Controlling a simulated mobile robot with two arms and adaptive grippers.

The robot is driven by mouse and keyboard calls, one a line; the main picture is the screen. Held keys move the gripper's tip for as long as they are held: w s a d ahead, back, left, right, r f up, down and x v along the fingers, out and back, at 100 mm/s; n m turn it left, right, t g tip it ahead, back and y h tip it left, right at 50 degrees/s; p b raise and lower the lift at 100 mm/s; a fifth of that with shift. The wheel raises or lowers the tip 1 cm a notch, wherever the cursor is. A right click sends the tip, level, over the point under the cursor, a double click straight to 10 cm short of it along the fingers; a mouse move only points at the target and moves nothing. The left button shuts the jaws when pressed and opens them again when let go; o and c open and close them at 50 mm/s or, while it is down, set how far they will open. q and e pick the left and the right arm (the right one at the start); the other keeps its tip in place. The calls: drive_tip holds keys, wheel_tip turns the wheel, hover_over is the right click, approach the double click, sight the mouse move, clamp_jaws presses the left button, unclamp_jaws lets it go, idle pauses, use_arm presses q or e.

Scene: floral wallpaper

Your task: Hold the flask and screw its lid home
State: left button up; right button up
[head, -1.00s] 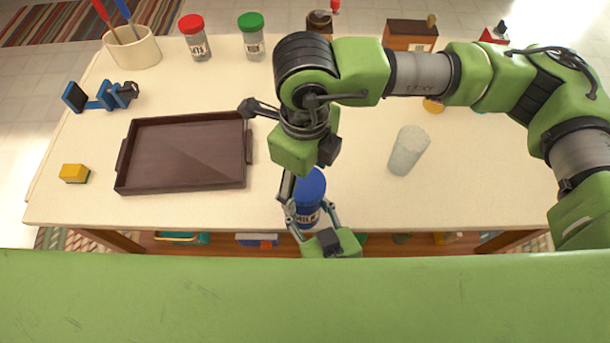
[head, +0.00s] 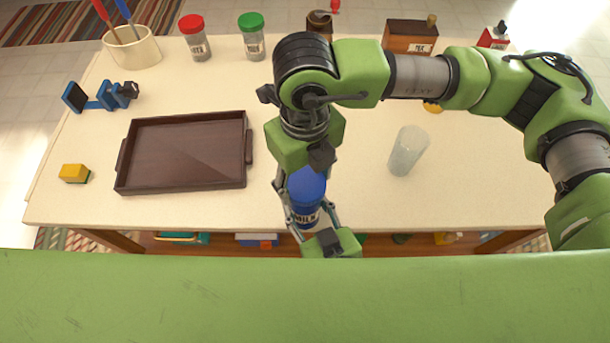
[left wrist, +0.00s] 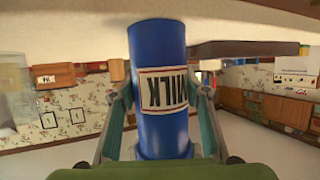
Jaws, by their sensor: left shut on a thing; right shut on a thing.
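The flask (head: 306,217) is blue with a white MILK label and stands upright at the table's front edge. It also shows in the left wrist view (left wrist: 160,55), its label upside down there. Its blue lid (head: 307,184) is on top; whether a gap is left under it I cannot tell. My left gripper (head: 309,215) is shut around the flask body from the front, a finger on each side. My right gripper (head: 305,177) comes from above and is shut on the lid, its palm partly hiding the lid and fingers.
A dark brown tray (head: 121,178) lies left of the flask. A clear glass (head: 407,152) stands to the right. A yellow sponge (head: 74,173), a blue stand (head: 103,97), a utensil crock (head: 133,50) and jars with red (head: 191,24) and green (head: 251,22) lids stand further off.

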drive_tip(key=m, duration=0.7)
drive_tip(key=shift+m, duration=0.4)
drive_tip(key=o, duration=0.9)
drive_tip(key=shift+c, duration=0.2)
drive_tip(key=n, duration=1.2)
drive_tip(key=shift+n, duration=0.4)
